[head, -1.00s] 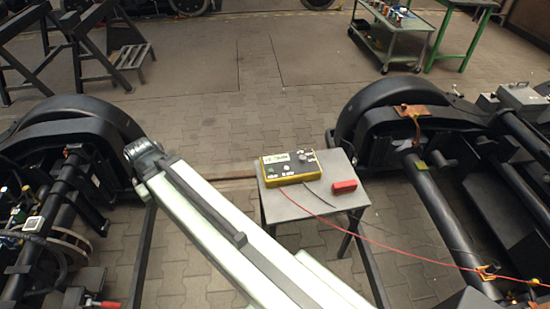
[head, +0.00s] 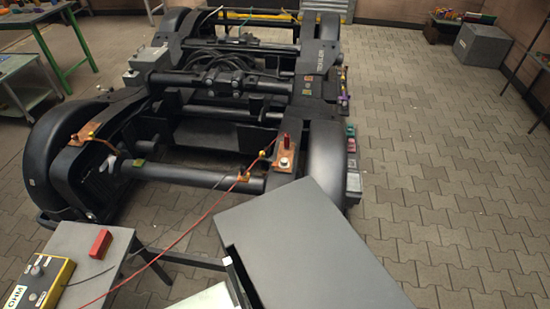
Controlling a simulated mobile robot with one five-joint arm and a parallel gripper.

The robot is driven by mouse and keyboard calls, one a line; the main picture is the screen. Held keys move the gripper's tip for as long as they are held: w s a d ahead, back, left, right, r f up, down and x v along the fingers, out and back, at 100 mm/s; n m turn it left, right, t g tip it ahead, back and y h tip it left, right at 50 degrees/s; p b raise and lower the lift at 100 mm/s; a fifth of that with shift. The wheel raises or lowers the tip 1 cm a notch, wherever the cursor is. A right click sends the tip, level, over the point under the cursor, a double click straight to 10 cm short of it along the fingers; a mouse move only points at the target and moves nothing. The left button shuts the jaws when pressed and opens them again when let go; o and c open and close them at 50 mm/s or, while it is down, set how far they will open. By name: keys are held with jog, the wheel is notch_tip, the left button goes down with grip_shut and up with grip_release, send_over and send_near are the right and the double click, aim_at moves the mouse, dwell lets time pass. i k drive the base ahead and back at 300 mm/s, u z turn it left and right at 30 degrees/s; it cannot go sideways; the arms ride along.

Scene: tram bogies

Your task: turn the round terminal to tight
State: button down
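A silver round terminal (head: 286,162) sits on a copper plate (head: 284,152) at the near right end of the dark bogie. It is too small to tell how tight it is. A red upright piece (head: 286,141) stands just behind it on the plate. A red lead (head: 215,206) runs from the yellow ohm meter (head: 38,284) up to a yellow clip beside the plate. My gripper is not in view. A pale link of my arm (head: 208,300) shows at the bottom edge.
The black bogie (head: 210,182) fills the middle. A small grey table (head: 70,240) with the meter and a red block (head: 101,243) stands at lower left. A large flat grey surface (head: 315,250) covers the lower middle, in front of the wheel. Paved floor (head: 450,200) is free on the right.

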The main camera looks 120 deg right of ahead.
aim_at(284, 164)
jog(key=z, duration=3.95)
jog(key=k, duration=0.75)
jog(key=z, duration=0.35)
jog(key=i, duration=1)
jog(key=u, duration=0.05)
